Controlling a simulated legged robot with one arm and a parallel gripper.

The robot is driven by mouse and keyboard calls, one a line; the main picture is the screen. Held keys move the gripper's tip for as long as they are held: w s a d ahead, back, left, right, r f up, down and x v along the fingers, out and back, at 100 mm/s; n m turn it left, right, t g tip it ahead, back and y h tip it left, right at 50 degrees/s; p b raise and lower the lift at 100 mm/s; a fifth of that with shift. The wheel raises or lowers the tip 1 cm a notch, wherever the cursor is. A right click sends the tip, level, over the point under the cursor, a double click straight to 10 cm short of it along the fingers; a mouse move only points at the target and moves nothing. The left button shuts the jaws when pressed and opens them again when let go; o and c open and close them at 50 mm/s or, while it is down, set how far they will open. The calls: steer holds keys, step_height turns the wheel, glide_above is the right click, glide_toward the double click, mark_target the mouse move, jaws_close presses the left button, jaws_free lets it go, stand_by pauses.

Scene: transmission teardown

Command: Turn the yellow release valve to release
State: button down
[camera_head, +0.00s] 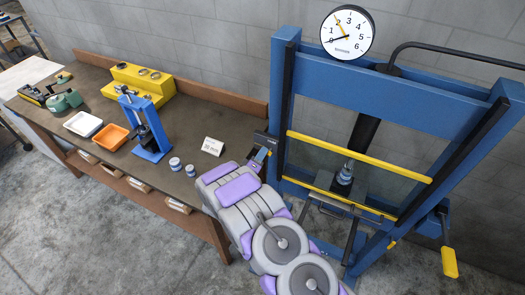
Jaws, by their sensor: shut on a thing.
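The blue shop press (282,100) stands at the right against the wall. My gripper (265,151) is at the outer side of its left post, shut at a small fitting there. A little yellow shows at the fingertips, which appears to be the release valve; the gripper hides most of it, so its turn angle cannot be told. The round gauge (347,33) on top of the press has a dark needle pointing low left, near 0, and a yellow needle pointing up and left.
A yellow handle (449,262) hangs at the press's right. Yellow bars (360,157) cross its frame. The workbench (190,122) at left holds a small blue press (150,132), an orange tray (111,137), a white tray (82,124) and a yellow block (138,80).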

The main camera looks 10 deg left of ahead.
steer(key=shift+a+f+n+p, duration=0.1)
steer(key=shift+f+n+p, duration=0.15)
steer(key=shift+n, duration=0.75)
steer(key=shift+a+f+n+p, duration=0.1)
steer(key=shift+f+n+p, duration=0.1)
steer(key=shift+n, duration=0.8)
steer(key=shift+f, duration=0.1)
steer(key=c, duration=1.4)
jaws_free()
steer(key=shift+o, duration=1.4)
steer(key=shift+a, duration=0.25)
steer(key=shift+d, duration=0.1)
steer(key=b+v, duration=0.1)
steer(key=v, duration=1.6)
steer(key=shift+s, duration=0.15)
steer(key=shift+a, duration=0.25)
